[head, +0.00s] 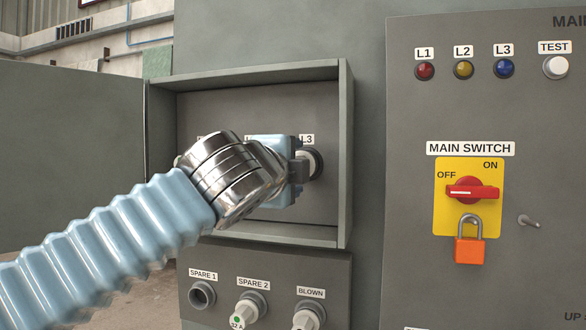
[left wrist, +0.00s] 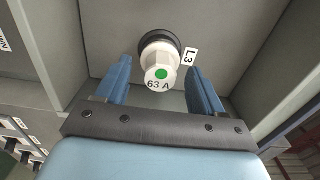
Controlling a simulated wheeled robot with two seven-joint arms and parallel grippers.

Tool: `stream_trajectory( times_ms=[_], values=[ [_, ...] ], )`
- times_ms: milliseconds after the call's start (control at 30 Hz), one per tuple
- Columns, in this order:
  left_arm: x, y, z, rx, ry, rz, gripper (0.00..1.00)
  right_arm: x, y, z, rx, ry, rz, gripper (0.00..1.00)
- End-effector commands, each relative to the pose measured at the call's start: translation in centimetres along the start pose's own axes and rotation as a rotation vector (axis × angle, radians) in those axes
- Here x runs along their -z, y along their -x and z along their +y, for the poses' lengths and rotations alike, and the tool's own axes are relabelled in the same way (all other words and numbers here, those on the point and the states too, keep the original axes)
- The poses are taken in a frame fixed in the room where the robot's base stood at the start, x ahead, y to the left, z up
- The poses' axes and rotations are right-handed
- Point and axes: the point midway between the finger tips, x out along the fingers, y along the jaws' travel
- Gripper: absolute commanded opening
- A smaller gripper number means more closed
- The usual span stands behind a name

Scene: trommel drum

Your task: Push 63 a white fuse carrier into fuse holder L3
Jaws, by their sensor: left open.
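The white fuse carrier (left wrist: 161,72) with a green dot and "63 A" on its face sits in the dark ring of fuse holder L3 (left wrist: 172,40). How deep it is seated I cannot tell. In the left wrist view my left gripper (left wrist: 161,84) is open, with one blue finger on each side of the carrier and gaps visible. In the head view my left gripper (head: 294,172) is inside the box at L3. There the carrier is mostly hidden by the gripper, and part of holder L3 (head: 318,163) shows behind it. My right gripper is not in view.
The open fuse box (head: 345,150) has side walls close to my arm. Below it are the SPARE 1 (head: 202,294), SPARE 2 (head: 247,304) and BLOWN (head: 309,315) holders. On the right panel are the red main switch (head: 472,192) at OFF and an orange padlock (head: 469,250).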

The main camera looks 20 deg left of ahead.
Motion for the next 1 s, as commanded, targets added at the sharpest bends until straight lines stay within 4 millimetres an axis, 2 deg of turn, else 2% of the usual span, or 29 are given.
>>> stream_trajectory(
  times_ms=[300, 500, 700, 1000],
  values=[
    [0.0, 7.1, 0.1, 0.005, 0.001, 0.002, 0.68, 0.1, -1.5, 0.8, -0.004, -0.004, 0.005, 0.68],
    [0.0, 10.8, 0.1, 0.003, 0.001, 0.001, 0.68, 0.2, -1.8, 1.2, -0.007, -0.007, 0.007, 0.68],
    [0.0, 12.5, 0.1, 0.001, 0.001, 0.000, 0.68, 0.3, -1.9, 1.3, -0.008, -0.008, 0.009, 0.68],
    [0.0, 12.7, 0.0, 0.002, 0.000, 0.000, 0.68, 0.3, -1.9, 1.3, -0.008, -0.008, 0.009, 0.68]
  ],
)
